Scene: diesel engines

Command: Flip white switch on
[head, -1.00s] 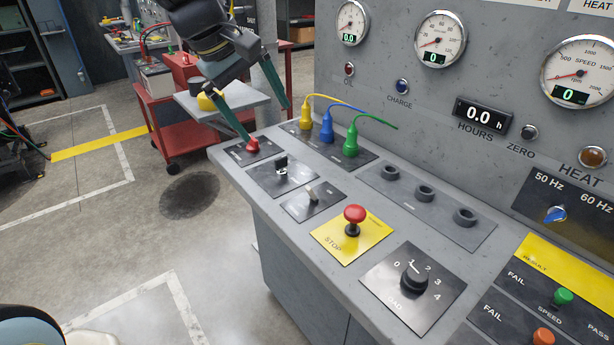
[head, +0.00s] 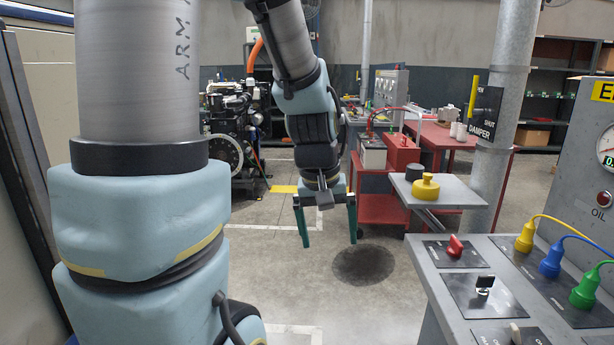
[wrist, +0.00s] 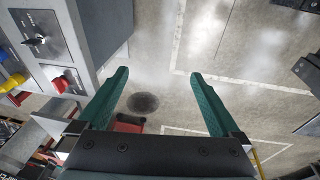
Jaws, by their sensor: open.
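The white switch (head: 515,333) is a small pale toggle on a dark plate at the bottom edge of the head view, partly cut off. Its position is hard to tell. It cannot be made out in the wrist view. My gripper (head: 329,240) hangs fingers down over open floor, left of the console (head: 470,320) and apart from it. Its two green fingers are spread with nothing between them, as the wrist view (wrist: 158,77) also shows.
On the console are a red knob (head: 455,246), a key switch (head: 485,285) and yellow (head: 525,237), blue (head: 551,262) and green (head: 585,290) plugs. A small shelf (head: 440,190) holds a yellow-capped item. A red cart (head: 384,208) stands behind. The floor below my gripper is clear.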

